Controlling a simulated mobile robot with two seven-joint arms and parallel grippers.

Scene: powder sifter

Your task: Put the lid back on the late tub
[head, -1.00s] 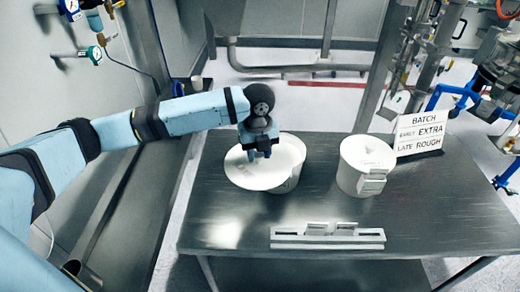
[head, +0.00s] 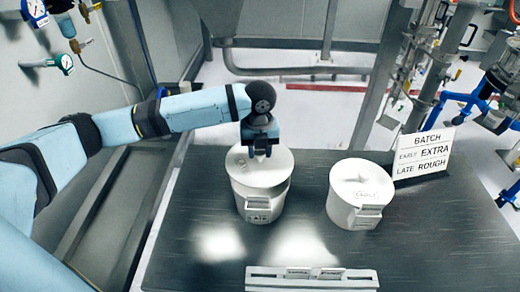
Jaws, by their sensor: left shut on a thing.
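The late tub (head: 262,203) is a white round tub on the steel table, with a tag reading LATE low on its front. Its white round lid (head: 243,170) lies over the tub's mouth, roughly in line with the rim. I cannot tell whether it is fully seated. My left gripper (head: 261,153) points down from above and is shut on the lid at its middle, hiding the part it grips. My right gripper is out of view.
A second white lidded tub (head: 352,213) stands to the right. A sign (head: 422,155) behind it reads BATCH, EARLY EXTRA, LATE ROUGH. A pale rack (head: 311,283) with small tags lies at the table's (head: 195,205) front. Table room between the tubs is clear.

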